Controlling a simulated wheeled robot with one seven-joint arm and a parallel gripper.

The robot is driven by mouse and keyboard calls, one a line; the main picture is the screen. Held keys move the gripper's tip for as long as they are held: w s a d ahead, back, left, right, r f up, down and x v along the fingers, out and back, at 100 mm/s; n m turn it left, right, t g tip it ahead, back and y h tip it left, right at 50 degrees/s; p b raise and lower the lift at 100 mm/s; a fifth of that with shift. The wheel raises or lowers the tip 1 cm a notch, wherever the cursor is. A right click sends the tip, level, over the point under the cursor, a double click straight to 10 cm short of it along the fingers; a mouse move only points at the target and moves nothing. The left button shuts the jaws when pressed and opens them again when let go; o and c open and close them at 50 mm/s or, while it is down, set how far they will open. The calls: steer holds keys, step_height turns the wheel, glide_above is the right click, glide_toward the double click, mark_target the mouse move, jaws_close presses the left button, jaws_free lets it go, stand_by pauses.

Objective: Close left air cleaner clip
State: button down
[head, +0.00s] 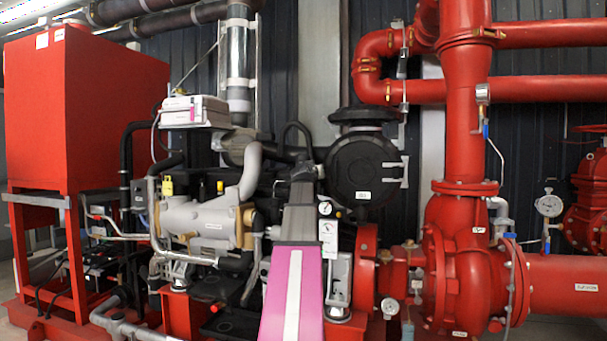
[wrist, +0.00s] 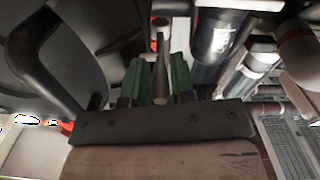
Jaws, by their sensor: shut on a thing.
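The air cleaner (head: 363,170) is a black round canister with a white label, in the middle of the head view. Its dark curved body (wrist: 60,65) fills the left of the wrist view. My gripper (wrist: 158,88) has green fingers and is shut on a thin grey metal piece (wrist: 160,62), which appears to be the left air cleaner clip. The piece stands upright in the picture between the fingers. In the head view my arm hides the cleaner's left side, so the gripper and left clip cannot be made out there. Light clips (head: 396,174) show on the cleaner's right side.
A red pump (head: 465,270) and large red pipes (head: 463,110) stand to the right. A grey engine part (head: 205,220) with hoses is close on the left. In the wrist view, a black cylinder (wrist: 213,38) and pale pipes crowd my gripper's right side.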

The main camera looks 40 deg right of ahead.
stand_by(0.5)
steer(key=c, duration=1)
jaws_free()
steer(key=shift+d, duration=0.1)
steer(key=shift+o, duration=0.2)
steer(key=shift+s, duration=0.1)
steer(key=v, duration=1)
steer(key=shift+s+a, duration=0.3)
steer(key=shift+f, duration=0.1)
